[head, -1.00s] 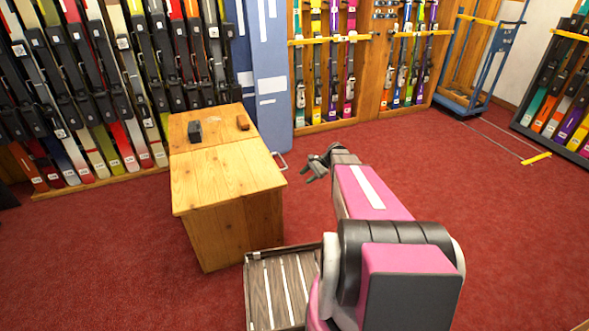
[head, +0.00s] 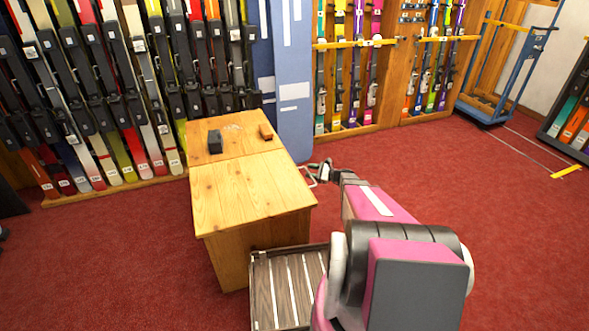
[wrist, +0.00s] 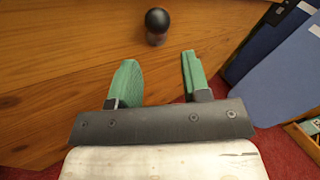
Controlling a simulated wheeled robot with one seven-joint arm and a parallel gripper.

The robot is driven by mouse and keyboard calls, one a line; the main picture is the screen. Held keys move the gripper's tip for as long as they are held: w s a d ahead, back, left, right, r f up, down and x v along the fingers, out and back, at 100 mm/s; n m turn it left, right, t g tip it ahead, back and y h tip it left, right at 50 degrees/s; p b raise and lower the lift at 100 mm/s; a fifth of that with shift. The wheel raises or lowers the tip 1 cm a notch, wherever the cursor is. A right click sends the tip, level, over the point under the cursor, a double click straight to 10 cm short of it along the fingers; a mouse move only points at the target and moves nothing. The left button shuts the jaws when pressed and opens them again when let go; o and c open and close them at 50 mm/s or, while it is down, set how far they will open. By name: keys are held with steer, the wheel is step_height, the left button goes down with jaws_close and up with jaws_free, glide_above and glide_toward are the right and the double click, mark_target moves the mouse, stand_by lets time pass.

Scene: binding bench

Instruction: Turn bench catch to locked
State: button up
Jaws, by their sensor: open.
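The wooden bench (head: 245,190) stands left of my gripper in the head view. My gripper (head: 318,171) is close beside its right side, near a thin pale metal loop there. In the wrist view, a round black knob (wrist: 157,20) stands out from the bench's wooden side (wrist: 70,60). It looks like the catch's handle, but I cannot tell which position it is in. My gripper (wrist: 157,68) shows two green fingers, open and empty. The knob is beyond the fingertips, roughly in line with the gap between them, apart from both.
A slatted crate (head: 253,295) stands on the floor in front of the bench. Ski racks line the back wall, and blue panels (head: 291,90) stand behind the bench.

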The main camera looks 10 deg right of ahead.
steer(key=x, duration=0.8)
jaws_close()
steer(key=shift+w+a+r+m+g+h, duration=0.15)
steer(key=shift+w+m+g+h, duration=0.45)
steer(key=shift+m, duration=0.45)
steer(key=shift+w+a+r+m+g+h, duration=0.15)
steer(key=shift+w+m+g+h, duration=0.3)
steer(key=shift+m+g+h, duration=0.45)
steer(key=shift+w+d+r+m+g+h, duration=0.15)
steer(key=shift+w+m+g+h, duration=0.35)
steer(key=shift+m, duration=0.65)
steer(key=shift+a, duration=0.1)
jaws_free()
